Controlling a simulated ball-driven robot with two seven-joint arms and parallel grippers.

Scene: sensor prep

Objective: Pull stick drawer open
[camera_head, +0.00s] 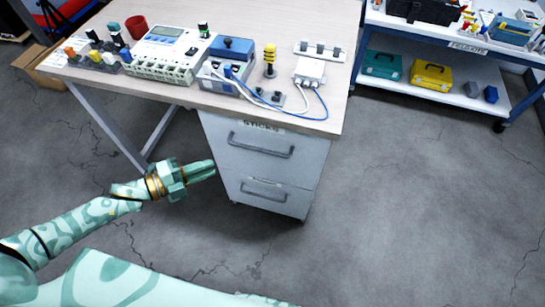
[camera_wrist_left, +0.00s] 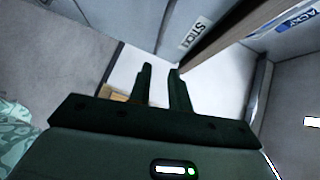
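The stick drawer (camera_head: 230,152) is the upper drawer of a grey cabinet under the table, with a STICKS label (camera_head: 262,127) and a dark bar handle (camera_head: 262,146). It looks shut. My left gripper (camera_head: 212,170) is just left of the cabinet front, lower than the upper handle and apart from it. In the left wrist view my gripper (camera_wrist_left: 160,70) has its two fingers apart with nothing between them, and the STICKS label (camera_wrist_left: 195,32) shows up and to the right. My right gripper is not in view.
A lower drawer with its own handle (camera_head: 263,191) sits below. The table (camera_head: 180,95) above carries several devices and a blue cable (camera_head: 300,113) near its front edge. A shelf unit (camera_head: 450,92) stands at the right. The floor (camera_head: 410,200) right of the cabinet is clear.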

